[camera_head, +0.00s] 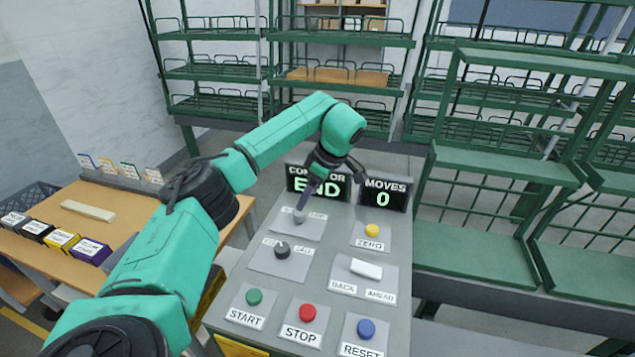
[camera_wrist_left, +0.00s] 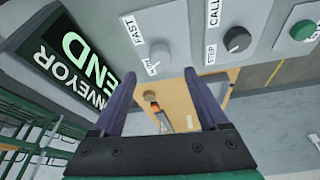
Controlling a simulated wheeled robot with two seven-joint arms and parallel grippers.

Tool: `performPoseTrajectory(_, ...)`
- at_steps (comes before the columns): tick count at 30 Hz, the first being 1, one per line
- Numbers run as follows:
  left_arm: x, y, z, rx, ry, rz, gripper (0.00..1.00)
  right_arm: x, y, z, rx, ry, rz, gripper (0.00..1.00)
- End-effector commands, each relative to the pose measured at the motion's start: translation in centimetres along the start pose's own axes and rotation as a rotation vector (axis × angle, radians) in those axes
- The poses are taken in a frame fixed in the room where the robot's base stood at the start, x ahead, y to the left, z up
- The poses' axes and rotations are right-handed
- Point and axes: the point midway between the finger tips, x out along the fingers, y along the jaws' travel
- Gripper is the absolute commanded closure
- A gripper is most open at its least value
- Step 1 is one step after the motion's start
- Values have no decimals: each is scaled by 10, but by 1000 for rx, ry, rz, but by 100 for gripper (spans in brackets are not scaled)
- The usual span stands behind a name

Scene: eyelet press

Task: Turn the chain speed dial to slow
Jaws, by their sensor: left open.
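The chain speed dial is a grey knob (camera_head: 299,215) on a light plate at the far left of the grey control panel (camera_head: 318,255). In the left wrist view the grey knob (camera_wrist_left: 160,54) has a FAST label on one side and a second, partly hidden label on the other. I cannot tell where it points. My left gripper (camera_head: 304,203) reaches down over this plate and partly covers its lettering. In the wrist view its two purple fingers (camera_wrist_left: 160,74) are apart and empty, with the knob just past the tips. My right gripper is not in view.
A black knob (camera_head: 282,250) with STEP and CALL labels sits nearby. A yellow button (camera_head: 372,230), a white rocker (camera_head: 366,268) and green, red and blue buttons share the panel. The CONVEYOR display (camera_head: 318,184) reads END, and the MOVES display (camera_head: 384,194) reads 0.

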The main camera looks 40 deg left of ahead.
Motion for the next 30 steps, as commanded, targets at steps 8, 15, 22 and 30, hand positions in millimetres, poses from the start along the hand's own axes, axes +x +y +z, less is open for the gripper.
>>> performPoseTrajectory(8,-74,0,-1,1,0,2,23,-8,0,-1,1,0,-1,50)
performPoseTrajectory(15,-80,0,0,-1,0,0,23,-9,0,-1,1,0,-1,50)
performPoseTrajectory(22,-80,0,0,0,-1,0,23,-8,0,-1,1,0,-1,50)
performPoseTrajectory(30,-98,0,-7,0,-1,0,23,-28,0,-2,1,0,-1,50)
